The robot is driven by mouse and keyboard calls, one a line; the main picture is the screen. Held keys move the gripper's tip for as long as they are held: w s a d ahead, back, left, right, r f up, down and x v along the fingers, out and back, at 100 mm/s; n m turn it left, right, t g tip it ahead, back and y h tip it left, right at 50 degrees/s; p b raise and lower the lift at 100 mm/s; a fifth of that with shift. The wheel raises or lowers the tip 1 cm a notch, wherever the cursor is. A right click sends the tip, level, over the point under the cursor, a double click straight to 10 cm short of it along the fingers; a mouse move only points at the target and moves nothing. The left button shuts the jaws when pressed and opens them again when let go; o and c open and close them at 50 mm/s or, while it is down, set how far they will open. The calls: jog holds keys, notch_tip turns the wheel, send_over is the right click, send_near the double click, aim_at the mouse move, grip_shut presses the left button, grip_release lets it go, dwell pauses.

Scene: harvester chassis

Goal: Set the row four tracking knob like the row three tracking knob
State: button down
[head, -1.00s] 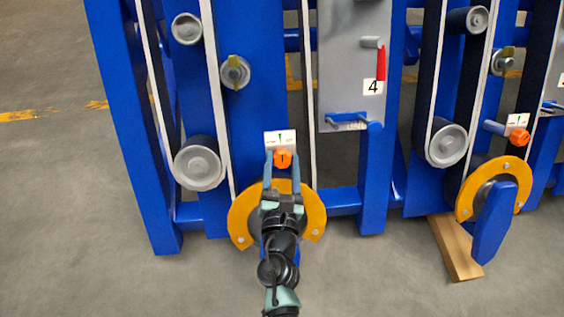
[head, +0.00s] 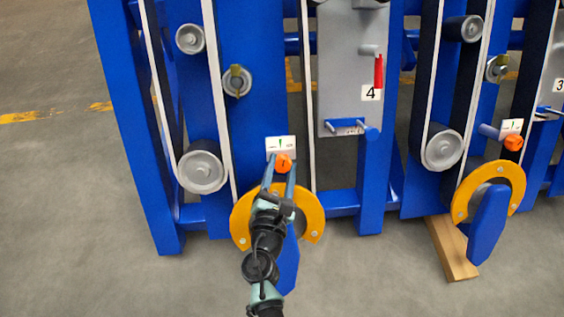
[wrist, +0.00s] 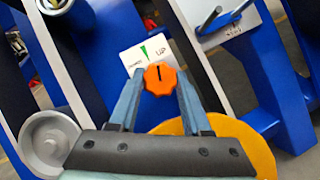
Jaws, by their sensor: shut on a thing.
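The row four tracking knob (head: 284,164) is orange, below a white label with a green mark, on the blue frame left of the number 4 plate. My gripper (head: 281,165) is shut on it, one finger on each side. In the wrist view the knob (wrist: 160,80) sits between my fingertips (wrist: 158,88). Its black line points straight up in the picture, a little to the UP side of the label's green wedge (wrist: 148,49). The row three tracking knob (head: 514,143) is orange too, under a similar label at the right; its pointer is too small to read.
A yellow ring guard (head: 314,214) lies behind and below my gripper. A wooden block (head: 452,252) lies on the floor. The floor at left is clear.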

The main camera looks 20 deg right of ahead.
jog(key=m+g+p, duration=0.1)
jog(key=m, duration=0.1)
jog(key=m+g+h+p, duration=0.1)
jog(key=m, duration=0.1)
jog(key=shift+a+r, duration=0.1)
jog(key=shift+r, duration=0.1)
jog(key=shift+f+m+g+h+p, duration=0.1)
jog(key=shift+m+g+h+p, duration=0.2)
jog(key=shift+m+g+p, duration=0.8)
jog(key=shift+m+b, duration=0.45)
jog(key=shift+m, duration=0.15)
jog(key=shift+c, duration=1.8)
grip_release()
jog(key=shift+a, duration=0.1)
jog(key=shift+s+a+r+p, duration=0.2)
jog(key=shift+s+a+p, duration=0.05)
jog(key=shift+p, duration=0.05)
jog(key=p+v, duration=0.4)
jog(key=v, duration=0.8)
jog(key=shift+s+f+p, duration=0.15)
jog(key=shift+f+p, duration=0.15)
